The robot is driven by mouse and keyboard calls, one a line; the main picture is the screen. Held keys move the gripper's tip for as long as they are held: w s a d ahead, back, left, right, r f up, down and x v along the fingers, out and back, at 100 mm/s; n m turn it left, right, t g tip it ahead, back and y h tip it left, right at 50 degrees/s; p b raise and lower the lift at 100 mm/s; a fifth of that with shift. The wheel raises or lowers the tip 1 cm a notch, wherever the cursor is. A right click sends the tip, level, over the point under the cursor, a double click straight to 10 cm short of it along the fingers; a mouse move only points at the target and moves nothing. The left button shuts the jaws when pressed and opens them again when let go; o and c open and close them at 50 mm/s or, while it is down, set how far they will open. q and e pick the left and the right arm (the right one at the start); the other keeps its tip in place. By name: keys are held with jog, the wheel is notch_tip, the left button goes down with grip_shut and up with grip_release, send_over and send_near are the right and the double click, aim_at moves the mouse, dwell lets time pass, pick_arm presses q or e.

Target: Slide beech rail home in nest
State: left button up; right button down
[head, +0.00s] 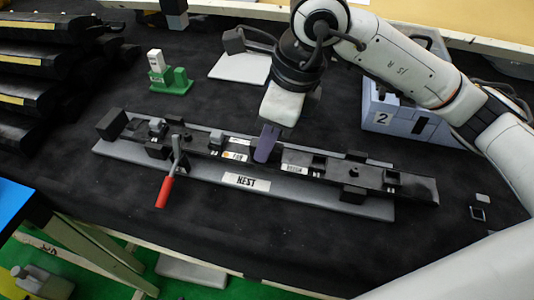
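The grey nest (245,181) lies across the middle of the black work surface, with a "NEST" label on its front. A long dark rail (410,183) lies along it, with small white labels and dark blocks. It looks black, and I see no beech-coloured part. A clamp with a red handle (165,192) stands at the nest's left part. My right gripper (267,145) points down at the rail's middle, its purple-grey finger at or just above it. Contact is unclear. The fingers overlap in this view, so their gap is hidden. My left gripper is not in view.
A green stand (171,82) with a white block is behind the nest at left. A grey-blue box marked "2" (394,117) stands behind its right end, partly behind my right arm. Black trays (45,80) are stacked at far left. The mat in front is mostly clear.

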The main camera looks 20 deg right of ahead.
jog(key=shift+w+a+f+b, duration=0.1)
jog(key=shift+w+a+b, duration=0.1)
jog(key=shift+w+a, duration=0.25)
jog(key=shift+w+a+f+b, duration=0.1)
jog(key=shift+w+a+b, duration=0.1)
jog(key=shift+a, duration=0.45)
dwell(0.6)
jog(key=c, duration=1.6)
grip_release()
jog(key=shift+o, duration=0.2)
jog(key=shift+s+f, duration=0.1)
jog(key=v, duration=0.8)
jog(key=shift+w, duration=0.25)
